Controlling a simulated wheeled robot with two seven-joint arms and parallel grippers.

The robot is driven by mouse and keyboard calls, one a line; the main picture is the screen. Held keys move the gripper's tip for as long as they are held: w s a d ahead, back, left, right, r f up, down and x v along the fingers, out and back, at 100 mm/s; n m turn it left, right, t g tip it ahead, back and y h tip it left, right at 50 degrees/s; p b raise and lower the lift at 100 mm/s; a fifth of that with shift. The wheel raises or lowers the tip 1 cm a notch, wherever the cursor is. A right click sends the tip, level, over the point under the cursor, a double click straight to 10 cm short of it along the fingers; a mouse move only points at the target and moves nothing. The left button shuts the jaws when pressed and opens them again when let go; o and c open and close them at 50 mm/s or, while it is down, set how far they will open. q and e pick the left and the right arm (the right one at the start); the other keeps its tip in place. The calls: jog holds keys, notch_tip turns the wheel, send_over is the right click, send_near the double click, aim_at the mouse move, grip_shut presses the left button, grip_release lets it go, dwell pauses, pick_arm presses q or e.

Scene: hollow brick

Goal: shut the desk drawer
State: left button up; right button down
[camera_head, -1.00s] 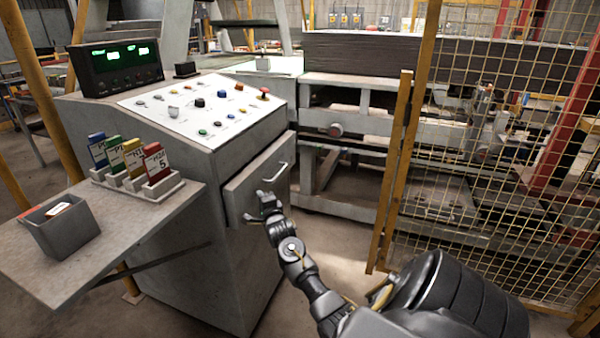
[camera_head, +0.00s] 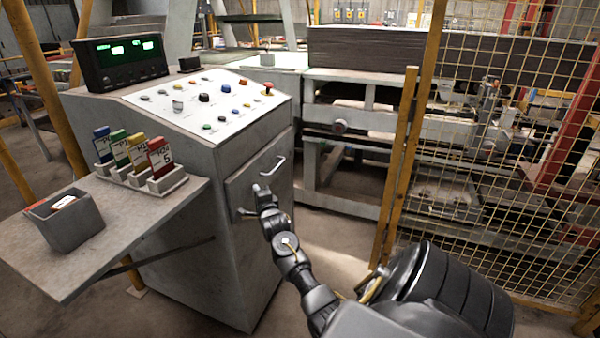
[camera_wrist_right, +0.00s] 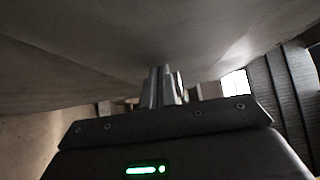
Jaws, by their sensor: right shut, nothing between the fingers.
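The desk drawer (camera_head: 240,190) is a grey front panel with a bar handle (camera_head: 273,166), set in the upper front of the grey control desk (camera_head: 200,250). It looks flush or nearly flush with the desk front; any small gap is too fine to tell. My right gripper (camera_head: 256,190) is at the drawer front, below and left of the handle, shut and empty. It seems to be at or very near the panel; contact is unclear. In the right wrist view, the closed fingers (camera_wrist_right: 162,75) point toward a close grey surface. My left gripper is out of view.
A side shelf (camera_head: 130,215) at left carries a grey bin (camera_head: 70,225) and a rack of coloured holders (camera_head: 145,182). A yellow mesh fence (camera_head: 490,190) stands at right. Clear floor (camera_head: 335,255) lies between desk and fence.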

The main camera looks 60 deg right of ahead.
jog(key=v, duration=1)
jog(key=shift+s+d, duration=0.2)
jog(key=shift+d, duration=0.05)
jog(key=shift+f, duration=0.1)
